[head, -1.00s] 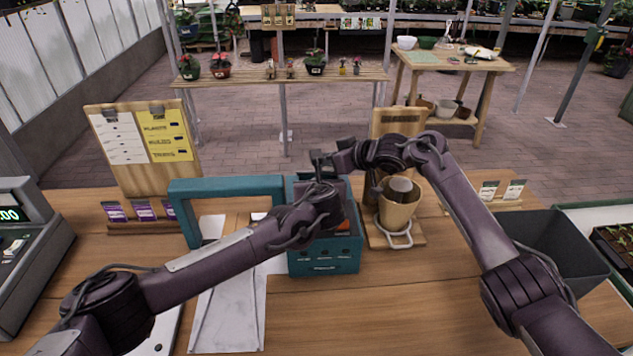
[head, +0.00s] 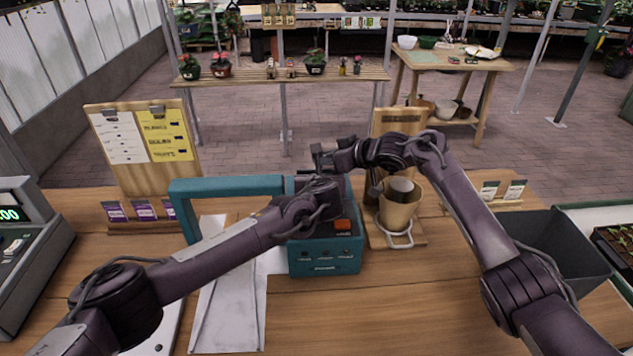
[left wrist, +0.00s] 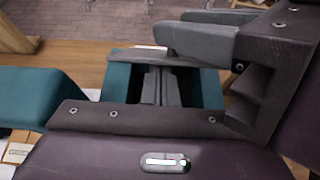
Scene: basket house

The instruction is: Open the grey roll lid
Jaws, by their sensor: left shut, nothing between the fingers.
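A teal box (head: 325,258) stands on the wooden counter in front of me. My left gripper (head: 318,186) is over its rear part; in the left wrist view its two fingers (left wrist: 205,30) are together with nothing between them. That view also shows the teal box (left wrist: 208,88) with grey ribbed strips (left wrist: 160,85) between its walls. I cannot tell whether these strips are the roll lid. An orange block (head: 342,225) shows in the box's front right. My right gripper (head: 322,158) is behind the box; whether it is open is unclear.
A teal frame (head: 225,185) stands left of the box, above a grey sheet (head: 225,315). A wooden stand with a tan cup (head: 398,205) is close on the right. A clipboard stand (head: 145,150) is at the back left.

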